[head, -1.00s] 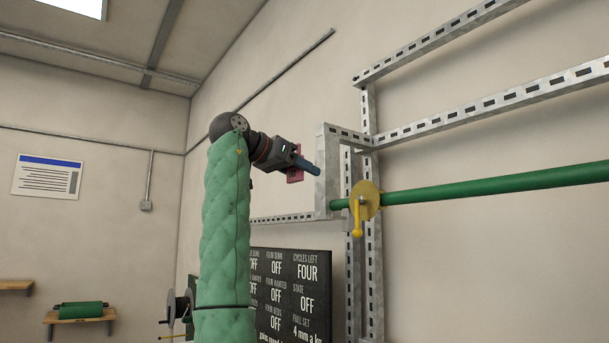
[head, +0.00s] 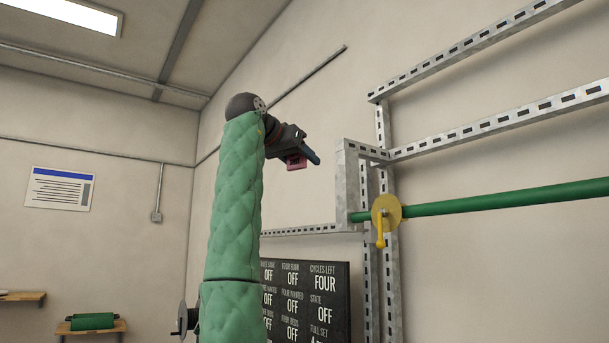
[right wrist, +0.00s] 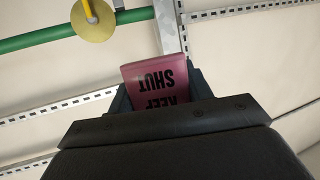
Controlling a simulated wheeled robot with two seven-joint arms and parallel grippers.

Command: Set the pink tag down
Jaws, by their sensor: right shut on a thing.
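My right gripper (head: 311,158) is raised in front of the wall, left of the metal rack. It is shut on the pink tag (head: 296,162), which hangs just below the fingers in the head view. In the right wrist view the pink tag (right wrist: 155,82) sits between the fingers of my right gripper (right wrist: 153,92). Its lettering reads KEEP SHUT, upside down there. The tag is clear of the rack and touches no surface that I can see. My left gripper is not in view.
A slotted metal rack (head: 383,200) stands right of the gripper. It carries a green pipe (head: 510,200) with a yellow disc and lever (head: 384,213). A black status board (head: 330,290) is below. Wooden shelves (head: 92,328) are at lower left.

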